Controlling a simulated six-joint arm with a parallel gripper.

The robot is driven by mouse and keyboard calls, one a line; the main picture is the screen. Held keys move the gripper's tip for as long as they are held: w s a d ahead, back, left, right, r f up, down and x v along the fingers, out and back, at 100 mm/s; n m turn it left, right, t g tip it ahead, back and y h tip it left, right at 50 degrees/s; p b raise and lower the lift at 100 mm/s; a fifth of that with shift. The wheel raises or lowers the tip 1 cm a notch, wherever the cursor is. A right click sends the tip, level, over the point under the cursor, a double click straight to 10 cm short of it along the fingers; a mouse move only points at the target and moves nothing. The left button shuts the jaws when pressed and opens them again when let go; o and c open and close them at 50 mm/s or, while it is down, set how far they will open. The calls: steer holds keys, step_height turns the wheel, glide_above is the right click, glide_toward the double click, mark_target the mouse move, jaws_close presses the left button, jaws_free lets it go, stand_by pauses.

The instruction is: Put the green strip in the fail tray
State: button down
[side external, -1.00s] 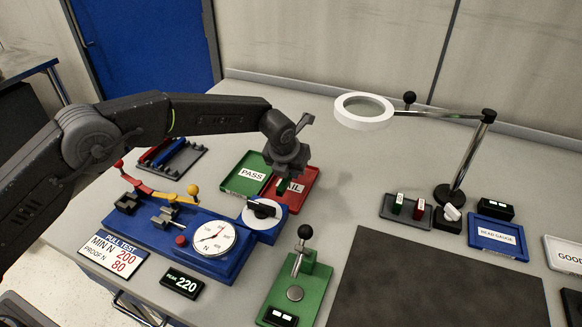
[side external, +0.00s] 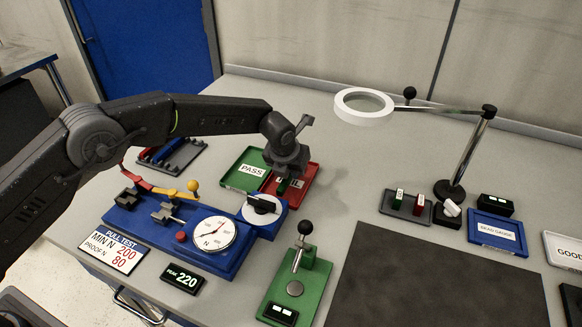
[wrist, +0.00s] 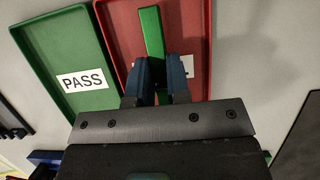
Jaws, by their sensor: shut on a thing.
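My gripper (side external: 285,177) is shut on the green strip (wrist: 152,40), which also shows as a small green piece below the jaws in the side external view (side external: 282,187). In the wrist view my gripper (wrist: 160,82) holds the strip between two blue-grey fingers, with the strip's far end sticking out ahead. The red fail tray (wrist: 190,25) lies beneath the strip; the tray (side external: 308,176) has its label partly hidden by my gripper. I cannot tell whether the strip touches the tray floor.
The green PASS tray (side external: 238,180) stands directly left of the red tray. The blue pull-test fixture (side external: 225,262) with its dial, and a green lever fixture (side external: 310,283), lie nearer the camera. A magnifier lamp (side external: 363,106) stands to the right. The bench right of the red tray is clear.

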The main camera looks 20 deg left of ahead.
steer(key=shift+f, duration=0.5)
stand_by(1.2)
steer(key=c, duration=1)
jaws_free()
steer(key=shift+o, duration=0.3)
steer(key=shift+o, duration=1.2)
steer(key=shift+r, duration=4)
